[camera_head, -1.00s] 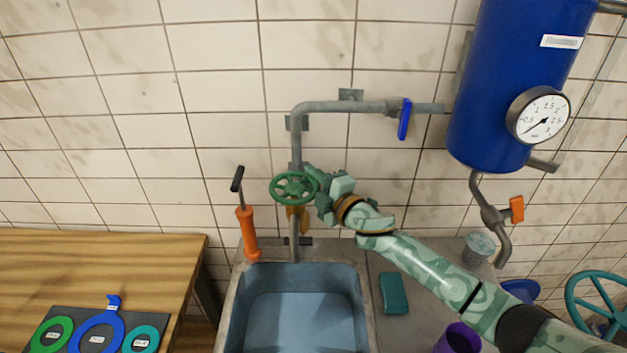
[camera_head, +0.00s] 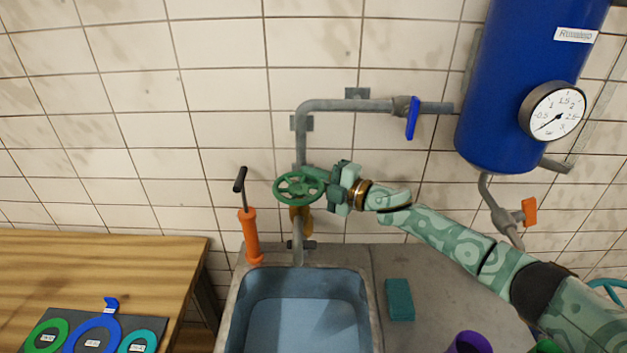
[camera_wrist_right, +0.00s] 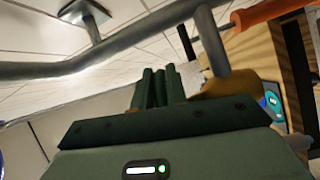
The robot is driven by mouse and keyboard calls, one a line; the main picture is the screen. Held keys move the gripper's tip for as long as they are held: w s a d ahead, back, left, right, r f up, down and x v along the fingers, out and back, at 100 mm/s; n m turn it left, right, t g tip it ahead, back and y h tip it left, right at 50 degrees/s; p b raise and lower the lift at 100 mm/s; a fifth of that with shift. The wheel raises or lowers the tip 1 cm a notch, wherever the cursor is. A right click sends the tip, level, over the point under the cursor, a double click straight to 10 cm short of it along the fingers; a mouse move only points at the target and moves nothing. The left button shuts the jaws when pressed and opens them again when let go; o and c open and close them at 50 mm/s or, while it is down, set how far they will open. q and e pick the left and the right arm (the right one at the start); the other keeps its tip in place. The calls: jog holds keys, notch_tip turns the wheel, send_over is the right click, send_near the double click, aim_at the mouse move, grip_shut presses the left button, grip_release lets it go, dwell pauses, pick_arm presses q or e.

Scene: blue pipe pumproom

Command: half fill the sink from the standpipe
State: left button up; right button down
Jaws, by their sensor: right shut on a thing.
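The green handwheel (camera_head: 298,187) sits on the brass valve (camera_head: 301,218) of the standpipe (camera_head: 300,150), against the tiled wall. My right gripper (camera_head: 323,180) is shut on the right side of the handwheel's rim. In the right wrist view, my right fingers (camera_wrist_right: 157,88) are close together beside the pipe and the brass valve (camera_wrist_right: 238,88); the wheel is not clear there. The standpipe's lower end comes down at the back edge of the blue sink (camera_head: 357,300). Its floor shows, but I cannot tell the water level. My left gripper is not in view.
An orange hand pump (camera_head: 249,236) stands left of the standpipe. A teal sponge (camera_head: 399,299) and a purple cup (camera_head: 468,344) are on the counter at right. A blue tank (camera_head: 520,80) with a gauge (camera_head: 557,111) hangs right. A wooden table (camera_head: 90,270) stands left.

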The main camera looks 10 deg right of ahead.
jog(key=c, duration=1.4)
grip_release()
jog(key=shift+c, duration=0.2)
jog(key=v, duration=1.6)
jog(key=shift+s+b, duration=0.15)
jog(key=shift+b, duration=0.25)
jog(key=shift+d, duration=0.1)
